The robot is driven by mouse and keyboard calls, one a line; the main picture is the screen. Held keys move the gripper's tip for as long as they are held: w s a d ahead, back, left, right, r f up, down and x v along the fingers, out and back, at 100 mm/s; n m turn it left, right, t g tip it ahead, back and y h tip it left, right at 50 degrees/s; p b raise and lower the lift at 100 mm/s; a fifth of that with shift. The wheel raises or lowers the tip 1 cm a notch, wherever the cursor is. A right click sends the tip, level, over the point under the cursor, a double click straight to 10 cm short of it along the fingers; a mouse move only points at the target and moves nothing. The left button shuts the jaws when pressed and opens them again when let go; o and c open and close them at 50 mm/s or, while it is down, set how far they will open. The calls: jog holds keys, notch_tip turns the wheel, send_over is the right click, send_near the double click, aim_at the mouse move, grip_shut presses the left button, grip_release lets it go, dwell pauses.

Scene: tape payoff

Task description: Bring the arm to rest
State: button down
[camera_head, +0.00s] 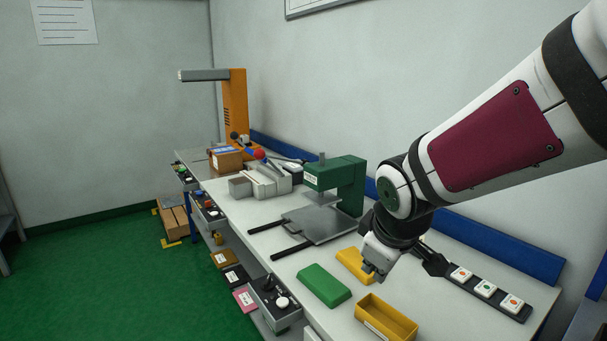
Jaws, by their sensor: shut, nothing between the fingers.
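My arm (490,135) reaches in from the upper right, and its wrist bends down over the near part of the bench (340,262). My gripper (374,271) is shut and empty. In this view it overlaps the right side of a yellow block (350,262); I cannot tell whether it touches it. Part of that yellow block is hidden behind the gripper.
A green block (324,286) and an open yellow bin (387,322) are close by. A black strip with white buttons (486,290) lies at right. A green press (342,184) stands behind, with an orange machine (235,105) farther back. Green floor lies open at left.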

jog(key=s+d+r+m, duration=0.1)
jog(key=s+d+m, duration=0.1)
jog(key=s, duration=0.5)
jog(key=s+d+r+m+g, duration=0.1)
jog(key=s+m, duration=0.3)
jog(key=s, duration=0.4)
jog(key=s+d+r+m, duration=0.3)
jog(key=s, duration=0.4)
jog(key=shift+s+d+m+g, duration=0.2)
jog(key=shift+s+m+g, duration=0.1)
jog(key=shift+s, duration=0.05)
jog(key=c, duration=2.3)
grip_release()
jog(key=shift+r, duration=0.1)
